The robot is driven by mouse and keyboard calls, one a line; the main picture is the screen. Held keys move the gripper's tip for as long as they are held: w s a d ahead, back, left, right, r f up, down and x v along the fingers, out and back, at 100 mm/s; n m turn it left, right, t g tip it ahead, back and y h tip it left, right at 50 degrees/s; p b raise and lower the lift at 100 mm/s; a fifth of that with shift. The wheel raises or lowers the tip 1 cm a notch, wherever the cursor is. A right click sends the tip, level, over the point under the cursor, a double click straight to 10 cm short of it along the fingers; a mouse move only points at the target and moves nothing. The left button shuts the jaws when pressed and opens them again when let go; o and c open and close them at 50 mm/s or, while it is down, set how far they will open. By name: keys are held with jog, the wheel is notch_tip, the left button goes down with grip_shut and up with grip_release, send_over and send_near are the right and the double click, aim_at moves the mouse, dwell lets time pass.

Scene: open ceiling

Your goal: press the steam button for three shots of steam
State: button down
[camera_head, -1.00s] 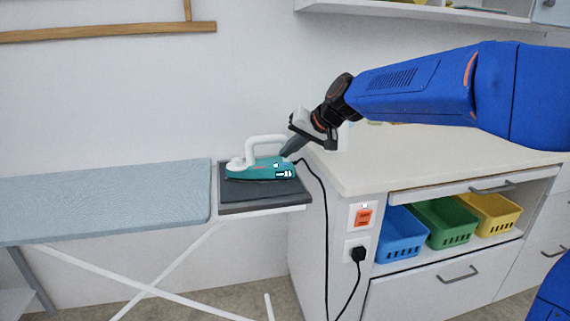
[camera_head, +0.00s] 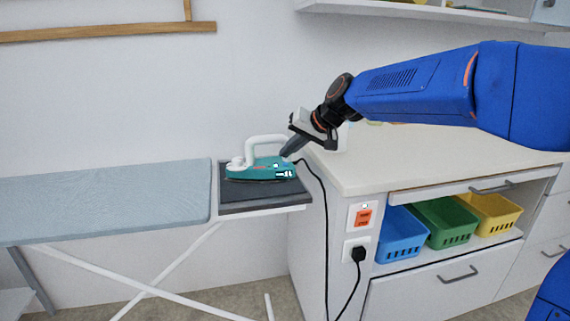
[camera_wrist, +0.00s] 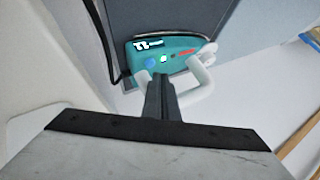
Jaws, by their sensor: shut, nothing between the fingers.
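A teal iron (camera_head: 258,170) with a white handle (camera_head: 266,140) sits on the dark rest pad (camera_head: 262,190) at the right end of the ironing board. In the wrist view the iron (camera_wrist: 178,62) shows a blue round button (camera_wrist: 150,62), a small lit white-green mark beside it, an orange-red mark and a white display-like patch. My gripper (camera_head: 287,152) is shut and empty, its tips at the right rear end of the iron. In the wrist view my gripper (camera_wrist: 159,82) covers part of the handle and the iron's near side. I cannot tell whether the tips touch the iron.
The light blue ironing board (camera_head: 110,198) stretches left. A white counter (camera_head: 400,155) stands to the right, with blue (camera_head: 400,236), green (camera_head: 443,222) and yellow bins (camera_head: 489,212) below its top. A black cord (camera_head: 326,230) runs down to a plug (camera_head: 358,254) below an orange switch (camera_head: 363,216).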

jog(key=shift+f, duration=0.15)
jog(key=shift+f, duration=0.3)
jog(key=shift+f, duration=0.4)
dwell(1.1)
jog(key=shift+r, duration=0.85)
jog(key=shift+r, duration=2.5)
jog(key=shift+r, duration=0.1)
dwell(0.7)
